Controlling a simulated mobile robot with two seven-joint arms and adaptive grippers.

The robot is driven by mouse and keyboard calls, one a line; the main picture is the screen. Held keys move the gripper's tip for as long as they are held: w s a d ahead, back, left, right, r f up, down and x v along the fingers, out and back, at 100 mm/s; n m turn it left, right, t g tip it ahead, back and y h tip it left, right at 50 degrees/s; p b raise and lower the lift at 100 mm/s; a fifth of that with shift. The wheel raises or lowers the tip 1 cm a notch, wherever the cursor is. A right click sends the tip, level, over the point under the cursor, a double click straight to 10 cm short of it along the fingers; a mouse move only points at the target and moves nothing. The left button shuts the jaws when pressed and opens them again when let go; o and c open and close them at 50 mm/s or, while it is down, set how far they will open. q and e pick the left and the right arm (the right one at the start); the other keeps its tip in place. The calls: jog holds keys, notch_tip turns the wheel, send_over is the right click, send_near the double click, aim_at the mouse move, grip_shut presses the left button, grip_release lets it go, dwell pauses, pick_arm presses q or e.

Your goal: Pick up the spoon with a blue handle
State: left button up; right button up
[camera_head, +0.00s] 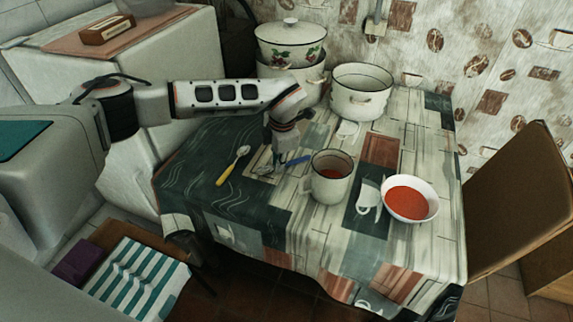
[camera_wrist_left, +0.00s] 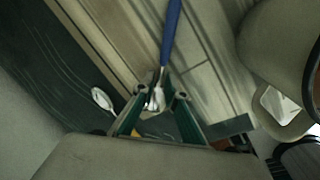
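The spoon with a blue handle (camera_head: 298,160) lies on the patterned tablecloth, left of a white mug (camera_head: 331,180). In the left wrist view its blue handle (camera_wrist_left: 171,32) points up and away, and its metal part runs down between my fingers. My left gripper (camera_head: 278,158) reaches down over the metal end of the spoon. In the left wrist view the left gripper's fingers (camera_wrist_left: 160,95) are apart, one on each side of the metal part. Whether they touch it I cannot tell. My right gripper is not in view.
A spoon with a yellow handle (camera_head: 232,166) lies to the left. The mug stands close on the right, and a bowl of red soup (camera_head: 410,200) is beyond it. Enamel pots (camera_head: 361,92) stand at the back. The table's front left is clear.

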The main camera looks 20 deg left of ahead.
pick_arm(q)
grip_shut()
